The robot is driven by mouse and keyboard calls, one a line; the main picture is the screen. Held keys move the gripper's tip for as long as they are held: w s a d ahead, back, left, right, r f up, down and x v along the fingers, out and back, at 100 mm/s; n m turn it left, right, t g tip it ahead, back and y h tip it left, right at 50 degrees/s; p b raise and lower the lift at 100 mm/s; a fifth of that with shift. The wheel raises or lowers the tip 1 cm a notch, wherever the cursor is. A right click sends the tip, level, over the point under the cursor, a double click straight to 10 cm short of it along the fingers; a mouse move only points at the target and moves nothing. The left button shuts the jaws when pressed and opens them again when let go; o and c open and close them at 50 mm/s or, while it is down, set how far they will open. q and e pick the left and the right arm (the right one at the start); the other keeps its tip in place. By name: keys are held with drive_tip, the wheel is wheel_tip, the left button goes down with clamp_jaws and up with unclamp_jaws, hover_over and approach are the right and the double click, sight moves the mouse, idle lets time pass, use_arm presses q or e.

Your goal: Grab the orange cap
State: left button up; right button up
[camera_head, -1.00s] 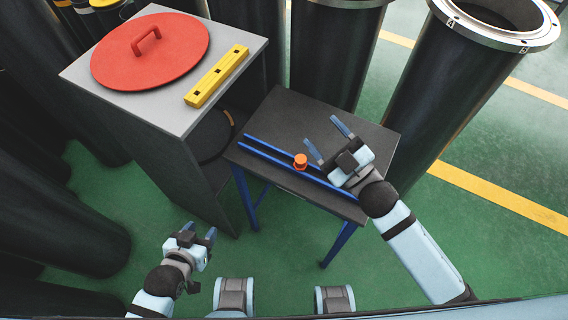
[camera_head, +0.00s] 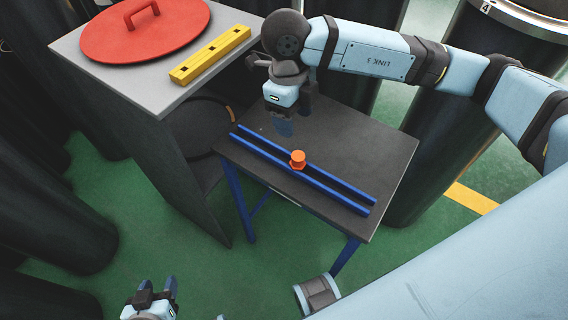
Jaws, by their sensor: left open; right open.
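The small orange cap (camera_head: 298,158) sits on the blue rails (camera_head: 325,186) that lie along the dark table (camera_head: 375,150). My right gripper (camera_head: 284,126) points down over the table, behind and a little left of the cap, apart from it. It is open and empty; its blue fingers overlap in this view, so the gap is hard to see. My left gripper (camera_head: 158,288) is low at the bottom left, away from the table, open with its fingers pointing up and nothing between them.
A grey cabinet (camera_head: 160,95) beside the table carries a red round lid (camera_head: 145,30) with a handle and a yellow bar (camera_head: 210,55). Large dark cylinders stand around, one with a metal flange (camera_head: 510,18). The table's right part is clear.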

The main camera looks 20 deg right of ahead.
hover_over(298, 155)
drive_tip(key=shift+h, duration=0.3)
wheel_tip(298, 155, down, 7)
drive_tip(key=shift+w+f, duration=0.15)
drive_tip(key=shift+f, duration=0.05)
drive_tip(key=shift+s+f, duration=0.2)
drive_tip(key=shift+f, duration=2.85)
drive_tip(key=c, duration=0.9)
